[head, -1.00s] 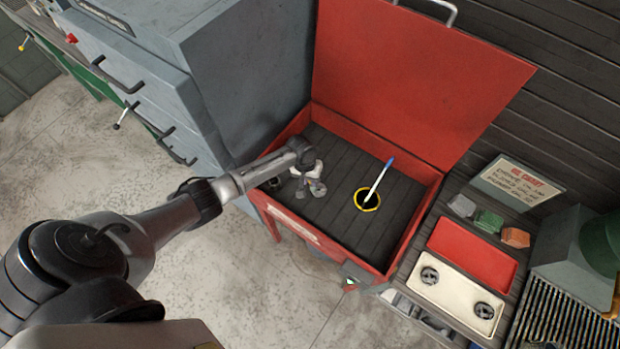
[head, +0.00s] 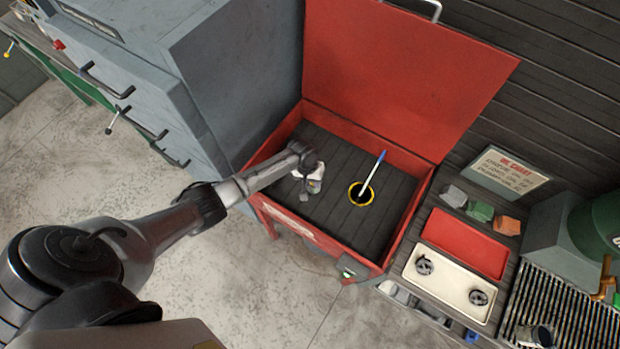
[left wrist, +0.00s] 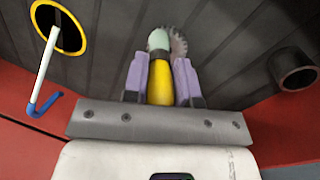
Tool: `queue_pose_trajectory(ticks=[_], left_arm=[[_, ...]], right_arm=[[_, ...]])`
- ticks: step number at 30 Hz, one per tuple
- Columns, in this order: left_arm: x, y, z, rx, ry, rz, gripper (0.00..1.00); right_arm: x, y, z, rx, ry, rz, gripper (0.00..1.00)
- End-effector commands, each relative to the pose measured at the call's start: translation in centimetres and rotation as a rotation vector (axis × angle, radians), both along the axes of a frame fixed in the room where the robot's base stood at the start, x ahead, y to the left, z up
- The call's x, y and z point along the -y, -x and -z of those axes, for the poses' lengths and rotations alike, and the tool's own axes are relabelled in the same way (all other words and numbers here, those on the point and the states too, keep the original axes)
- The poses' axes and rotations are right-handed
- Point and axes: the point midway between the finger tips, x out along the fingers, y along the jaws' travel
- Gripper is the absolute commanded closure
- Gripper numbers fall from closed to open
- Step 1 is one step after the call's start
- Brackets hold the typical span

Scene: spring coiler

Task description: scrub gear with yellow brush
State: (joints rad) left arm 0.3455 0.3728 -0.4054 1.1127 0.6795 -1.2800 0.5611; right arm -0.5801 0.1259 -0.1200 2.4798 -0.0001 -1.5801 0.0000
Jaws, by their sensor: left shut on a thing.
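My left gripper (head: 312,187) is low inside the open red basin, near its left side. In the left wrist view its purple fingers (left wrist: 161,80) are shut on a yellow brush (left wrist: 160,82) with a pale green tip. A grey toothed gear (left wrist: 179,44) shows at the brush's tip, partly hidden by it and the right finger; I cannot tell whether they touch. In the head view the arm and gripper hide most of the brush and gear. My right gripper is not in view.
The red basin (head: 402,222) has a raised lid (head: 400,70). A white, blue-ended stick (head: 373,172) stands in a yellow-rimmed hole (head: 351,192). At right are a red tray (head: 465,243) and a cream tray (head: 450,281) with two gears. A grey cabinet (head: 235,80) stands left.

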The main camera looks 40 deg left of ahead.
Motion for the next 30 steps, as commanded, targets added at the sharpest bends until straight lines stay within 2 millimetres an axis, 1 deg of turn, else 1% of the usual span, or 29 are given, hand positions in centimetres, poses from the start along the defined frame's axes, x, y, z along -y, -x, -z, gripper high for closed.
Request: queue_pose_trajectory(ticks=[6,14,21,25,30], left_arm=[[-1.1,0.3,0.0,-0.004,-0.004,-0.001,0.98],[-1.9,0.4,-0.1,-0.003,-0.003,-0.001,0.98],[-2.9,0.5,-0.2,-0.003,-0.002,0.0,0.98],[-3.0,0.5,-0.2,-0.003,-0.001,0.001,0.98],[-2.3,0.4,-0.2,-0.002,-0.001,0.0,0.98]], right_arm=[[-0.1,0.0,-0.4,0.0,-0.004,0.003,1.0],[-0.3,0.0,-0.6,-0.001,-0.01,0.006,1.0],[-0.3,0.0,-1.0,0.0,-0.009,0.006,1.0],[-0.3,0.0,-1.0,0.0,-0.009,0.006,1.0],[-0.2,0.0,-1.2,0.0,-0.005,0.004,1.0]])
